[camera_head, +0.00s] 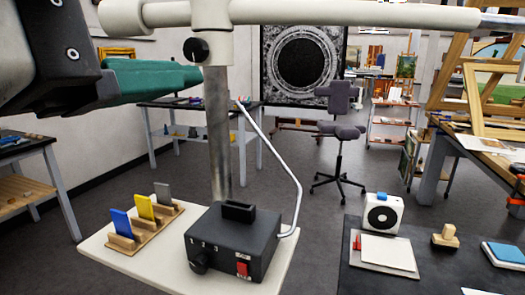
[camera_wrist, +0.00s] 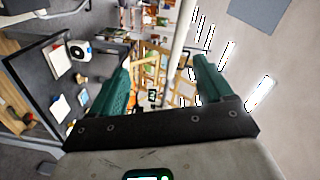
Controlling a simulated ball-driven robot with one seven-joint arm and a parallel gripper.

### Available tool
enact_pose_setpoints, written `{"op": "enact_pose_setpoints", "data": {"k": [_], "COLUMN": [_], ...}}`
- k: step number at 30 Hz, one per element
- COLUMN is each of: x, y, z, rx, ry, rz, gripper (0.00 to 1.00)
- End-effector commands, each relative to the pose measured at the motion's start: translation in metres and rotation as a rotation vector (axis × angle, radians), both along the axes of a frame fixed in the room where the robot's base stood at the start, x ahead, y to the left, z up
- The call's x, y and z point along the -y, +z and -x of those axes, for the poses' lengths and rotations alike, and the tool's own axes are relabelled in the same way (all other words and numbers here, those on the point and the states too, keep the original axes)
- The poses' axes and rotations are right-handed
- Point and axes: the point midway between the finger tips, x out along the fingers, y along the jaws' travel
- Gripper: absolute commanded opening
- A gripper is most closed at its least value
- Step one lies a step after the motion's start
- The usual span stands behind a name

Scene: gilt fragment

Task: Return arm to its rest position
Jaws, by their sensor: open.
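My gripper (camera_head: 188,76) is at the upper left of the head view, held in the air with its dark green fingers pointing right. The wrist view shows both green fingers of my gripper (camera_wrist: 161,62) spread well apart. Nothing is held between them; only the distant room shows in the gap. The wrist view is turned sideways against the room.
A white stand (camera_head: 110,262) below carries a black control box (camera_head: 235,240) and a wooden rack (camera_head: 150,232) with blue, yellow and grey cards. A metal post (camera_head: 217,130) rises behind the box. A dark table (camera_head: 365,280) is at right. Open floor lies beyond.

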Motion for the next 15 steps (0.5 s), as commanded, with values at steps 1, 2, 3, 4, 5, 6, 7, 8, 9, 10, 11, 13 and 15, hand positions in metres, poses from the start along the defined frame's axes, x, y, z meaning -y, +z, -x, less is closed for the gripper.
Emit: {"op": "enact_pose_setpoints", "data": {"k": [1,2,3,4,5,6,7,8,9,10,11,13,15], "x": [0.001,0.001,0.002,0.002,0.003,0.003,0.004,0.004,0.005,0.006,0.008,0.011,0.016], "y": [-0.006,-0.009,-0.013,-0.016,-0.02,-0.024,-0.027,-0.031,-0.037,-0.041,-0.047,-0.06,-0.075], "z": [-0.006,-0.009,-0.012,-0.015,-0.018,-0.021,-0.024,-0.028,-0.032,-0.035,-0.04,-0.05,-0.061], "rx": [-0.015,-0.021,-0.03,-0.038,-0.047,-0.057,-0.065,-0.076,-0.089,-0.098,-0.112,-0.144,-0.181], "ry": [-0.001,0.002,0.006,0.007,0.008,0.01,0.013,0.015,0.019,0.021,0.023,0.032,0.041], "rz": [0.02,0.03,0.043,0.054,0.065,0.079,0.089,0.105,0.122,0.134,0.153,0.191,0.237], "gripper": [0.8,0.8,0.8,0.8,0.8,0.8,0.8,0.8,0.8,0.8,0.8,0.8,0.8]}}
